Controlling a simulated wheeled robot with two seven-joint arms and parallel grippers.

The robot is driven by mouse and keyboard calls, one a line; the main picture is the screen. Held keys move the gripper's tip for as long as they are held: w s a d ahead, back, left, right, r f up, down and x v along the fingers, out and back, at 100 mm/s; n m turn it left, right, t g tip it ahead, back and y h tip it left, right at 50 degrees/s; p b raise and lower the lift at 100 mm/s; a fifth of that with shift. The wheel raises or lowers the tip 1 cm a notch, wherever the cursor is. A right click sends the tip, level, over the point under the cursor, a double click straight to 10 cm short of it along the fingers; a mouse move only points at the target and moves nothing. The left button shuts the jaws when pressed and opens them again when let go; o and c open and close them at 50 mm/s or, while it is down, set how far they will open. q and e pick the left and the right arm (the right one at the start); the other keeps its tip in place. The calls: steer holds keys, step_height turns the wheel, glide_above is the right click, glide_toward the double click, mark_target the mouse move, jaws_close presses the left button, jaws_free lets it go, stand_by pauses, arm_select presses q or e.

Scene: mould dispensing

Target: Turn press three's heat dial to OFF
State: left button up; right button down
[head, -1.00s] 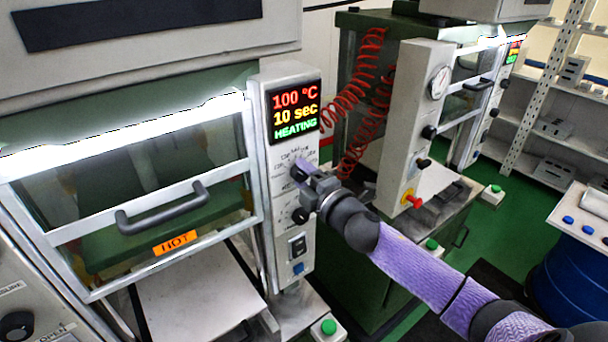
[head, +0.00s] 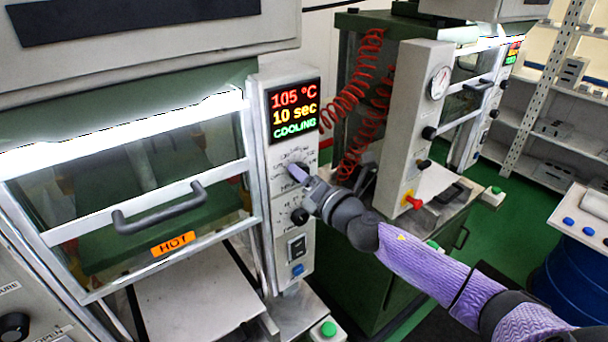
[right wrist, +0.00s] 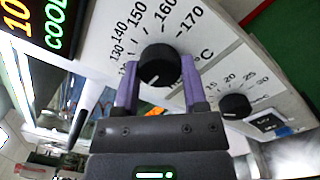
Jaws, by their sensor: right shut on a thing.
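The heat dial (right wrist: 158,65) is a round black knob on the press's pale control column (head: 271,204), under the display. My right gripper (right wrist: 158,77) has one purple finger on each side of the knob and is shut on it. In the head view the right gripper (head: 298,175) covers much of the dial. Scale marks from 130 to 170 show around the knob in the wrist view; a small white mark shows on its lower part. No OFF label is readable. The display (head: 294,110) reads 105 °C, 10 sec, COOLING. My left gripper is out of view.
A second black dial (head: 299,216), the timer, sits just below, with a rocker switch (head: 297,247) and blue button (head: 298,270) under it. The press door handle (head: 160,208) sticks out at left. Another press's column (head: 411,130) stands at right.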

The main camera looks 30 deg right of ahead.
steer(key=shift+w+d+r+n, duration=0.1)
steer(key=shift+d+r+n, duration=0.05)
steer(key=shift+r+n, duration=0.3)
steer(key=shift+c, duration=0.7)
jaws_free()
steer(key=shift+f, duration=0.2)
steer(key=s+b, duration=0.2)
steer(key=s, duration=0.8)
steer(key=shift+d+f+b, duration=0.15)
steer(key=shift+d+b, duration=0.15)
steer(key=shift+f, duration=0.15)
